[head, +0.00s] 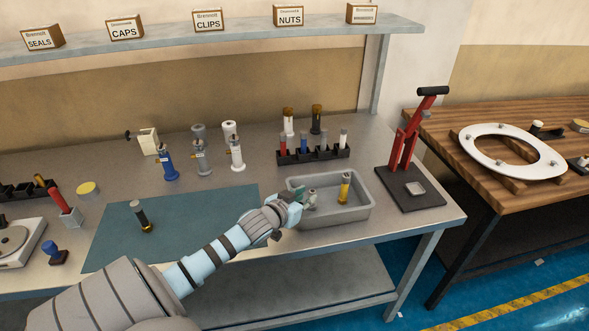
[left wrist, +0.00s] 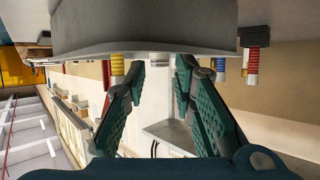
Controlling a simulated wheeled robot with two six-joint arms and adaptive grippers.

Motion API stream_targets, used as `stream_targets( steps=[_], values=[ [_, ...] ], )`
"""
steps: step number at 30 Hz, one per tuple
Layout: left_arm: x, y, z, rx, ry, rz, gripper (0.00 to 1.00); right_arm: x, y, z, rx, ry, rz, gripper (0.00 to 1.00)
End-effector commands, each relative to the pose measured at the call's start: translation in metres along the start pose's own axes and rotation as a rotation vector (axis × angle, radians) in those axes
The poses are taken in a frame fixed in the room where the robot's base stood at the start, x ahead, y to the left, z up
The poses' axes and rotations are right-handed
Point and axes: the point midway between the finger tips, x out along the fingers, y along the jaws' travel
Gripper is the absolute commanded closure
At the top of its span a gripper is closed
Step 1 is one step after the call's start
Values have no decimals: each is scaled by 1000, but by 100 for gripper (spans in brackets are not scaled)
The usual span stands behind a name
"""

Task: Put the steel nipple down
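My left gripper (head: 298,196) reaches over the left side of a grey metal tray (head: 352,213) on the bench. A small steel-grey piece (head: 311,196), probably the steel nipple, shows in the tray right beside the fingertips. Whether it touches them cannot be told, and its lower part is hard to make out. A yellow-banded cylinder (head: 344,187) stands further right in the tray. My right gripper is not in view.
A black rack (head: 314,155) with coloured cylinders stands behind the tray. A red lever press (head: 408,150) stands to the right. A teal mat (head: 185,215) lies left, with a dark cylinder (head: 142,216) on it. Blue, grey and white fixtures (head: 201,155) stand behind the mat.

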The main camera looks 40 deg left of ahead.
Motion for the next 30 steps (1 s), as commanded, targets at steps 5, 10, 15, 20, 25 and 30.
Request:
stream_targets(
  steps=[5, 10, 15, 20, 25, 30],
  values=[
    [-41, 0, -3, 3, -3, 2, 76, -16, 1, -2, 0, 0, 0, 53],
    [-66, 0, -2, 3, -1, 1, 76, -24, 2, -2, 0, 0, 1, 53],
    [-71, 1, -1, 0, 1, 2, 76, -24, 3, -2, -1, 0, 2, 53],
    [-71, 0, -1, -1, 1, 1, 76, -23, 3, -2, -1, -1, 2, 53],
    [-70, 0, -1, -1, 1, 1, 76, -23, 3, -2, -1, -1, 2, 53],
    [-72, 2, 4, 0, -12, -4, 76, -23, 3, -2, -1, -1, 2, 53]
  ],
)
